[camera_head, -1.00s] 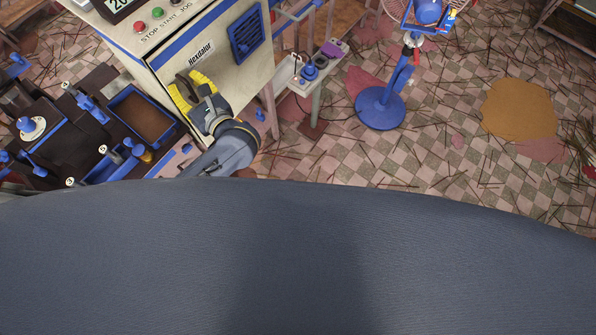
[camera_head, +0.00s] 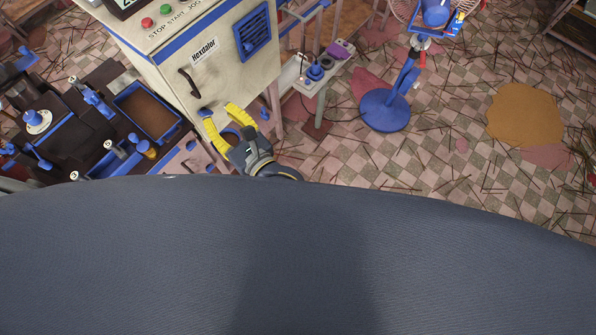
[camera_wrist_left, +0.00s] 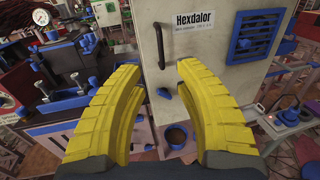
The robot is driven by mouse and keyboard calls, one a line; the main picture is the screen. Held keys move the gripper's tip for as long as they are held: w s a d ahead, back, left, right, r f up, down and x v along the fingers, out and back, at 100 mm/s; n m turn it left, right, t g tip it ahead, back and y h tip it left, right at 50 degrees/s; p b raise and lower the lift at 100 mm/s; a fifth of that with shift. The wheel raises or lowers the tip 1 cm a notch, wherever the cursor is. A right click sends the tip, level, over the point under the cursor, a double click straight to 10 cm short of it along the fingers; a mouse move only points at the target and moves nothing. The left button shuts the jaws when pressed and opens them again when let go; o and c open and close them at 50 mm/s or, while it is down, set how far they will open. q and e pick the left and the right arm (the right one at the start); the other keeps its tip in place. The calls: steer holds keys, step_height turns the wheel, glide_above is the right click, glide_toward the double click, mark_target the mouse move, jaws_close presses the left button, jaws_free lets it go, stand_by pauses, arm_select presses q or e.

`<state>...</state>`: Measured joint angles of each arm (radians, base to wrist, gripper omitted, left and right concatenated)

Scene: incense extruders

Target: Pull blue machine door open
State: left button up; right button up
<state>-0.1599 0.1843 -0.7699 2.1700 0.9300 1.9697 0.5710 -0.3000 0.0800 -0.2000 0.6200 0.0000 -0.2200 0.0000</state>
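The machine is a cream cabinet with blue trim, and its front door (camera_head: 223,80) carries a "Hexdalor" label; it also shows in the left wrist view (camera_wrist_left: 205,55). A black bar handle (camera_head: 188,82) is on the left part of this front, upright in the left wrist view (camera_wrist_left: 160,45). I see no clear gap at the door's edge. My left gripper (camera_head: 219,111) has yellow fingers spread apart with nothing between them. It is below the handle in the head view, apart from it. In the left wrist view (camera_wrist_left: 161,72) the handle lies beyond the fingertips. My right gripper is not in view.
A dark workbench with a blue-rimmed tray (camera_head: 170,134) stands left of the machine. A blue vent (camera_head: 253,33) is on the machine's front. A small side stand (camera_head: 313,82) and a blue fan base (camera_head: 385,110) are to the right. Tiled floor beyond is littered with sticks.

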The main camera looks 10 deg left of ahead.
arm_select(q)
steer(key=w+d+r+m+t+h, duration=0.15)
steer(key=d+r+m+t, duration=0.25)
steer(key=d+m+t, duration=0.55)
steer(key=w+d+f+m+t+h, duration=0.1)
steer(key=w+d+f+m+h, duration=0.1)
steer(key=d+f+m+h, duration=0.5)
steer(key=w+f+m+t+h, duration=0.15)
steer(key=m+h, duration=0.25)
steer(key=m, duration=0.7)
step_height(320, 180, down, 31)
steer(key=s+d+m+g+h, duration=0.1)
steer(key=s+m+g+h, duration=0.2)
steer(key=m+g+h, duration=0.3)
steer(key=shift+d+f+m+g, duration=0.2)
steer(key=shift+m+g, duration=2.1)
steer(key=shift+m, duration=2.85)
steer(key=shift+h, duration=0.25)
